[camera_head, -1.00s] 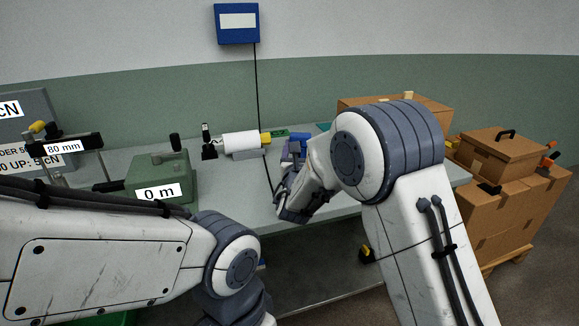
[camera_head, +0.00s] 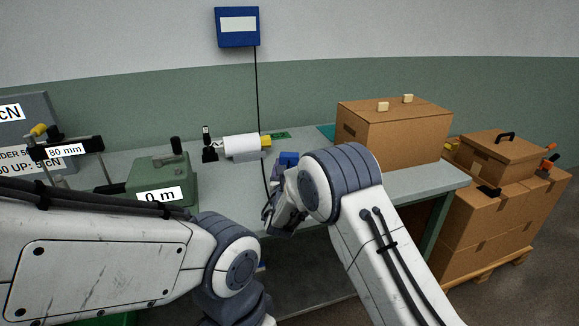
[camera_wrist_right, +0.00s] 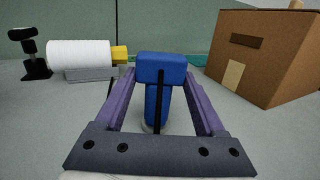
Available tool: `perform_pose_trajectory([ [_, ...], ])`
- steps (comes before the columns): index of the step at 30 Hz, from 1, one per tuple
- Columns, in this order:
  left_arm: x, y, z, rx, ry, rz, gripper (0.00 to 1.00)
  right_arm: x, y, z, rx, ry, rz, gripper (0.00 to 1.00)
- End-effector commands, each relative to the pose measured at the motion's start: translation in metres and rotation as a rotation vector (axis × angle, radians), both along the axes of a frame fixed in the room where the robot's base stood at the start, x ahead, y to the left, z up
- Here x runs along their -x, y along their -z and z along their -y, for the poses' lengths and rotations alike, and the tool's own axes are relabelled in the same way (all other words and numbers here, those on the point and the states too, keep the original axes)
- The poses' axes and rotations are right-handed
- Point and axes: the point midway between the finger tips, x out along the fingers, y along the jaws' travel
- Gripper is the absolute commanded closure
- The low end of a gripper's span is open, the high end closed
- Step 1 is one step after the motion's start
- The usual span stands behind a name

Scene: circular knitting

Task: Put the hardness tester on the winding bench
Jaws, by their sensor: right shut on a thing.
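The hardness tester appears to be the blue T-shaped tool with a black strip down its front (camera_wrist_right: 172,72); its blue top also shows in the head view (camera_head: 289,158). My right gripper (camera_wrist_right: 152,84) is shut on it, with a purple finger on each side. The tool looks upright, over the front part of the grey winding bench (camera_head: 218,181). I cannot tell whether its foot touches the bench top. In the head view my right arm hides most of this gripper. My left arm crosses the lower left, but its gripper is out of view.
A white roll with a yellow end (camera_head: 241,146) and a small black stand (camera_head: 208,150) are behind the tool. A green box marked 0 m (camera_head: 163,178) is left. A cardboard box (camera_head: 393,135) stands on the bench at right. Stacked cartons (camera_head: 498,215) stand beyond the bench's right end.

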Motion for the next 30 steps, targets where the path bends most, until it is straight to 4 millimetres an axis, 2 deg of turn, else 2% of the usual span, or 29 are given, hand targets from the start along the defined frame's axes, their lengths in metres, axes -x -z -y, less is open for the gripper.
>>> perform_pose_trajectory([
  [2, 0.000, 0.004, 0.000, 0.000, 0.000, 0.000, 0.50, 0.000, 0.003, 0.000, 0.000, 0.000, 0.001, 1.00],
  [3, 0.000, 0.004, 0.000, 0.000, 0.000, 0.000, 0.50, 0.000, 0.003, 0.000, 0.000, 0.000, 0.000, 0.24],
  [5, 0.000, 0.003, 0.000, 0.000, 0.000, 0.000, 0.50, 0.000, 0.002, 0.000, 0.000, 0.000, 0.000, 0.02],
  [15, 0.000, -0.003, 0.000, 0.000, 0.000, 0.000, 0.50, 0.000, -0.003, 0.000, 0.000, 0.000, 0.000, 0.00],
  [17, 0.000, 0.001, 0.000, 0.000, 0.000, 0.000, 0.50, 0.007, 0.000, -0.002, 0.001, -0.002, -0.002, 0.00],
  [30, 0.000, 0.011, 0.000, 0.000, 0.000, 0.000, 0.50, 0.095, 0.007, -0.008, 0.001, -0.003, -0.002, 0.00],
])
